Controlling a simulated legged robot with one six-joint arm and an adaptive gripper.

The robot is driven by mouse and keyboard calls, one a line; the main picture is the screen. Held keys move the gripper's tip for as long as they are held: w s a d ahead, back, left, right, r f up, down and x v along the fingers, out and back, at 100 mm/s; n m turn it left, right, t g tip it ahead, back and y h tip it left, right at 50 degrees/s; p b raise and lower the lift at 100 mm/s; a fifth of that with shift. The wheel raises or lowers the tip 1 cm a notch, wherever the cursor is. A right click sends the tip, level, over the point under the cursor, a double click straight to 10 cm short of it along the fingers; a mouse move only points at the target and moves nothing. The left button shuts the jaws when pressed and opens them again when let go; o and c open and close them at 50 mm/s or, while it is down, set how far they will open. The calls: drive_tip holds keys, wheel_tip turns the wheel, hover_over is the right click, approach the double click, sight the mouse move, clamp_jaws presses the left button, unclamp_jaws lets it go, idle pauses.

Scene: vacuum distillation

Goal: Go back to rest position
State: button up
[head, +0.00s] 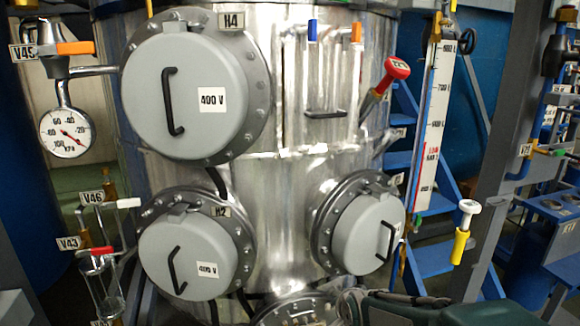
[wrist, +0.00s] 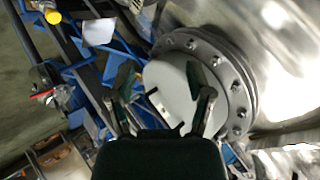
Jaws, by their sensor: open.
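My gripper (wrist: 160,82) shows in the wrist view with its two fingers spread apart and nothing between them. Beyond the fingers is a round grey flanged cover (wrist: 180,92) with a dark handle. In the head view my arm (head: 440,310) lies low at the bottom right edge, and the fingertips cannot be made out clearly there. It is below the lower right grey cover (head: 368,235).
A large steel vessel (head: 285,200) fills the middle, with an upper cover (head: 185,90) and a lower left cover (head: 185,257). A gauge (head: 66,132) and valves stand left. A level scale (head: 434,130), blue stairs (head: 430,255) and a grey post (head: 497,150) stand right.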

drive_tip(key=s+d+r+n+g, duration=0.1)
drive_tip(key=s+r+n, duration=0.1)
drive_tip(key=s, duration=0.5)
drive_tip(key=s+d+r+n+g, duration=0.1)
drive_tip(key=s+n, duration=0.3)
drive_tip(key=s, duration=0.4)
drive_tip(key=s+d+r+n+g+h, duration=0.1)
drive_tip(key=s+d+r+n+g, duration=0.1)
drive_tip(key=s, duration=0.6)
wheel_tip(320, 180, up, 2)
drive_tip(key=shift+d+r+n, duration=0.1)
drive_tip(key=shift+d+n, duration=0.15)
drive_tip(key=shift+n, duration=0.35)
